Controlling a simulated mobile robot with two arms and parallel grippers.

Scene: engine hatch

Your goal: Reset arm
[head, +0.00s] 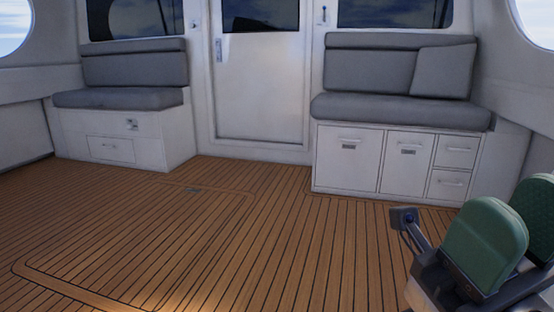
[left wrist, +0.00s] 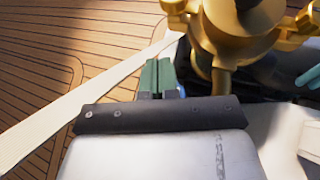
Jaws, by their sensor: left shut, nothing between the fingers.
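In the left wrist view, my left gripper (left wrist: 160,66) is shut and empty, its two green fingers side by side. Beyond and to the right of the fingers is a large gold-coloured machine part (left wrist: 235,35). It fills the top right of the view, close to the fingers. I cannot tell whether they touch.
The plank floor (head: 270,240) is open, with a hatch outline (head: 130,180) on its left. A left bench (head: 120,99), a white door (head: 260,85) and a right bench (head: 400,109) line the back. A pale edge strip (left wrist: 85,105) and dark parts lie around my left gripper.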

